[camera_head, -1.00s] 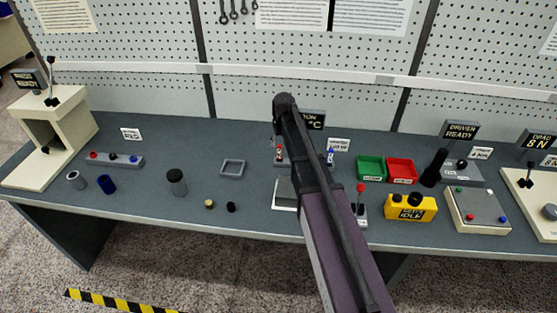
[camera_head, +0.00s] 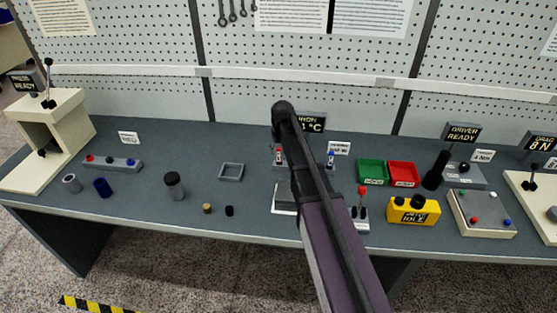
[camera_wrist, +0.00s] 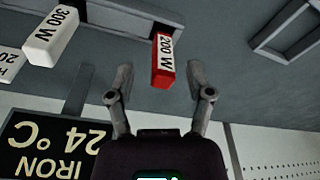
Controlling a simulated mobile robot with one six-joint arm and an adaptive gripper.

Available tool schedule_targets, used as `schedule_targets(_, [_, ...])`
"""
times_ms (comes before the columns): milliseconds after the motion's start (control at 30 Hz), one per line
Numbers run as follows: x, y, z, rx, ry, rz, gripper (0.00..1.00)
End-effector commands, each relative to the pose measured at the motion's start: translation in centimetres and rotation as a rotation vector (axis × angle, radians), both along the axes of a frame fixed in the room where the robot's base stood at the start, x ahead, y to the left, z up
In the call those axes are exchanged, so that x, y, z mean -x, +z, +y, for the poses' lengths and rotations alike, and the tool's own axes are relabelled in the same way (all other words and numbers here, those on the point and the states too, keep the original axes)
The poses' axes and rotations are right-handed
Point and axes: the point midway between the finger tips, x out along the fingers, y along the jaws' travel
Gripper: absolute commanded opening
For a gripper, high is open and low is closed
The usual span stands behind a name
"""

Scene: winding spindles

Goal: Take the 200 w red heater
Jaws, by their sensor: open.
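The 200 W red heater (camera_wrist: 162,60) is a small red block with a white label reading "200 W", upside down in the wrist view. In the head view a small red and white piece (camera_head: 279,155) shows just left of my arm, which hides most of that station. The gripper itself is hidden there.
A white 300 W heater (camera_wrist: 55,35) is left of the red one in the wrist view. The iron display (camera_wrist: 45,145) reads 24 °C. A grey square tray (camera_head: 231,172) lies left of my arm; green (camera_head: 372,173) and red bins (camera_head: 403,175) stand right of it.

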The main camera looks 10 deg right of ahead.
Motion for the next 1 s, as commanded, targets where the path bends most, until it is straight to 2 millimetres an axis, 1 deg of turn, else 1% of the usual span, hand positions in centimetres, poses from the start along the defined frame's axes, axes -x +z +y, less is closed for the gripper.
schedule_targets(33, [-0.1,-0.6,0.0,0.000,0.000,0.000,0.67])
schedule_targets(500, [-1.0,-4.1,0.4,0.000,0.001,0.000,0.67])
schedule_targets(700, [-1.1,-4.6,0.4,0.000,0.001,0.000,0.67])
schedule_targets(1000, [-1.1,-4.6,0.4,0.000,0.002,0.000,0.67])
